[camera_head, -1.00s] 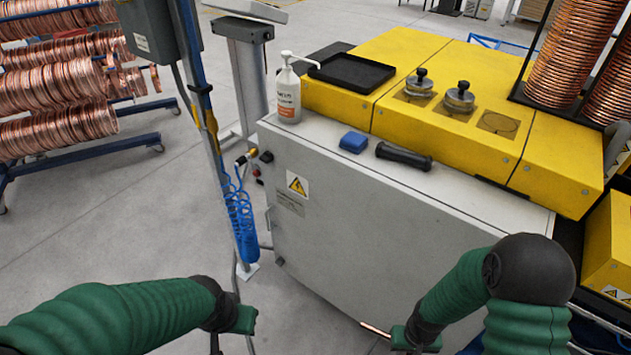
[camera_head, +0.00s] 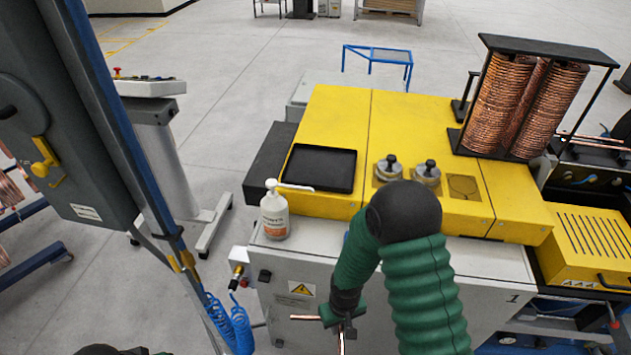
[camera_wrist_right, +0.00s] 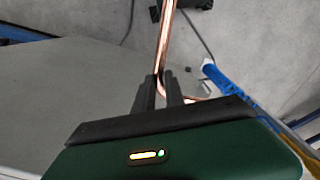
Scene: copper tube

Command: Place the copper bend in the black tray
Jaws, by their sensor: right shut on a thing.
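The copper bend (camera_wrist_right: 165,40) is a thin copper tube held between the black fingers of my right gripper (camera_wrist_right: 160,92) in the right wrist view. A long leg runs up the picture, and a curved part shows beside the fingers. In the head view, my right gripper (camera_head: 340,318) is low in front of the grey cabinet, with short pieces of the bend (camera_head: 341,342) showing around it. The black tray (camera_head: 320,168) lies empty on the yellow machine top, above and beyond this gripper. Only a sliver of my left arm shows at the bottom edge; its fingers are out of view.
A white pump bottle (camera_head: 274,213) stands on the cabinet's left corner, near the tray. Two metal knobs (camera_head: 388,168) stand right of the tray. A grey post (camera_head: 110,110) with a blue coiled hose rises at left. Copper coils (camera_head: 500,105) stand at right.

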